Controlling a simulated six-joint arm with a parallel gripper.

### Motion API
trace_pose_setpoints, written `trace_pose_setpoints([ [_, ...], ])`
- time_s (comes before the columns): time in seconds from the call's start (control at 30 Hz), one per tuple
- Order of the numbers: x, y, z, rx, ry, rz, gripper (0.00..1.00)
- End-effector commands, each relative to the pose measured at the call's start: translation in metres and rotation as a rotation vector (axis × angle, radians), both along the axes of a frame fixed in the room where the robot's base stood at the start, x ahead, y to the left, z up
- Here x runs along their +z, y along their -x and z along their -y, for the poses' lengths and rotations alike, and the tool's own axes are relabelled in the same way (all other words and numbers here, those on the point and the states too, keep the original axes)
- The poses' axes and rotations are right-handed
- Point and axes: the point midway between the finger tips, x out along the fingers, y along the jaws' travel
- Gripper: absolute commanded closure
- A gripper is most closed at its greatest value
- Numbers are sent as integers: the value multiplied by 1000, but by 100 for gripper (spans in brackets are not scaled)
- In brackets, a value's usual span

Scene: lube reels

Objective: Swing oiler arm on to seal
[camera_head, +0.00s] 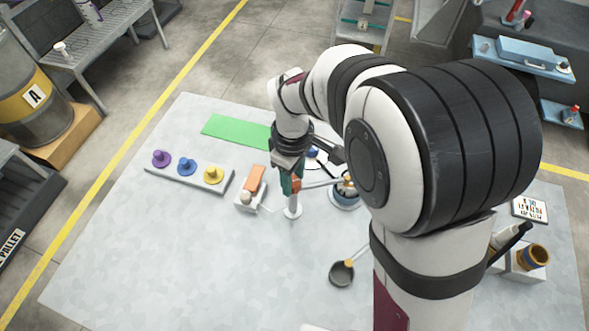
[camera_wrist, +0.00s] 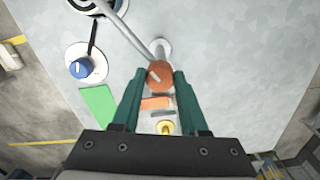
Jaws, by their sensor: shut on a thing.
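My gripper (camera_head: 291,186) points down at the middle of the mat. Its green fingers (camera_wrist: 160,73) are shut on the orange knob (camera_wrist: 159,75) of the oiler arm. The pale oiler arm (camera_head: 319,184) runs from the knob toward a round blue-based unit (camera_head: 345,201) at the right. In the wrist view the arm (camera_wrist: 138,36) reaches up to a ringed black and white disc (camera_wrist: 97,5) cut by the top edge. A white round-footed post (camera_head: 293,211) stands close to the knob. I cannot tell whether the arm's far end touches a seal.
A grey rack (camera_head: 188,178) with purple, blue and yellow pieces, a green mat (camera_head: 238,131) and an orange-topped block (camera_head: 255,178) lie left. A blue-knobbed dial (camera_wrist: 80,67) is near. A dark pan (camera_head: 342,273) lies in front. Bare surface lies front left.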

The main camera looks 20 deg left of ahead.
Motion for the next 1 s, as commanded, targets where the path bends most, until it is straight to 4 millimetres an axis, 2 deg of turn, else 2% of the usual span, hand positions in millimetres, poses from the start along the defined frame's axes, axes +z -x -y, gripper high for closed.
trace_pose_setpoints([
  [0.3, 0, 0, 0, 93, -1, 1, 100],
  [0.8, 0, 0, 0, 108, -1, 1, 100],
  [0.83, 0, 0, 0, 108, -1, 1, 53],
  [0.97, 0, 0, 0, 107, 0, 1, 30],
  [1.0, 0, 0, 0, 107, 0, 0, 26],
])
